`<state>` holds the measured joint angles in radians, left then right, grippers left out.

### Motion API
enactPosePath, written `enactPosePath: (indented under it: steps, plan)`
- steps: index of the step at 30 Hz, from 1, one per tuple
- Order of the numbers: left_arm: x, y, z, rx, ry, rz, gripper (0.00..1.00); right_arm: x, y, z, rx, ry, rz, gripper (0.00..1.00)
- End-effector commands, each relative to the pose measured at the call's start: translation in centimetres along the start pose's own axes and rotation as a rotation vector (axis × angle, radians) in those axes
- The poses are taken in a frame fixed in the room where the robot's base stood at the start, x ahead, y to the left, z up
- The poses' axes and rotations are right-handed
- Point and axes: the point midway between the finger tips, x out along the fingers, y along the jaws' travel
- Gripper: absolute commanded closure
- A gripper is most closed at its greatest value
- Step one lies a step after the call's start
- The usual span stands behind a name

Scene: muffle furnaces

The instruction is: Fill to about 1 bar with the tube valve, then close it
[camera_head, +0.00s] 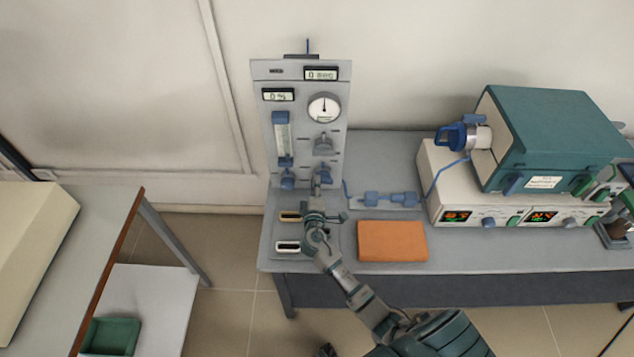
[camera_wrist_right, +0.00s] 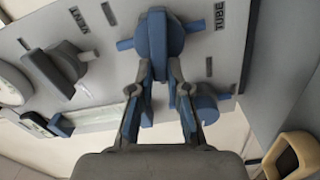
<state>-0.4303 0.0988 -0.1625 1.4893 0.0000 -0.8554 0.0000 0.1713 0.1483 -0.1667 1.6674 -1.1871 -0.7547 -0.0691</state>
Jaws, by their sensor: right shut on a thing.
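The grey gas panel (camera_head: 258,130) stands at the back of the bench. My right gripper (camera_head: 321,190) is at its lower right valve. In the right wrist view, my right gripper's two fingers (camera_wrist_right: 160,72) are shut on the blue handle of the tube valve (camera_wrist_right: 158,30), with the printed word TUBE beside it. The fingers hide part of the handle. The round white pressure gauge (camera_head: 324,108) has its needle pointing about straight up; its scale is too small to read. My left gripper is not seen.
Another blue valve (camera_head: 287,181) sits left of the held one, and a grey knob (camera_head: 323,146) above. An orange block (camera_head: 392,241) lies on the bench. A teal furnace (camera_head: 550,130) stands right. The floor left of the bench is open.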

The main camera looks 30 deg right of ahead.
Motion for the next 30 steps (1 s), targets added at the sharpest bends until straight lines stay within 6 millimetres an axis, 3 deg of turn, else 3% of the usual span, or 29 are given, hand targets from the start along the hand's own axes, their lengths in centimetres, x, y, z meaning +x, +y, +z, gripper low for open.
enactPosePath:
  steps: [12,30]
  plan:
    - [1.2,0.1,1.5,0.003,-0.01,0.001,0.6,-0.2,-1.0,-0.1,-0.204,0.005,-0.009,1.0]
    - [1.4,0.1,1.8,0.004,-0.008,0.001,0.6,-0.3,-1.3,0.0,-0.239,0.006,-0.012,1.0]
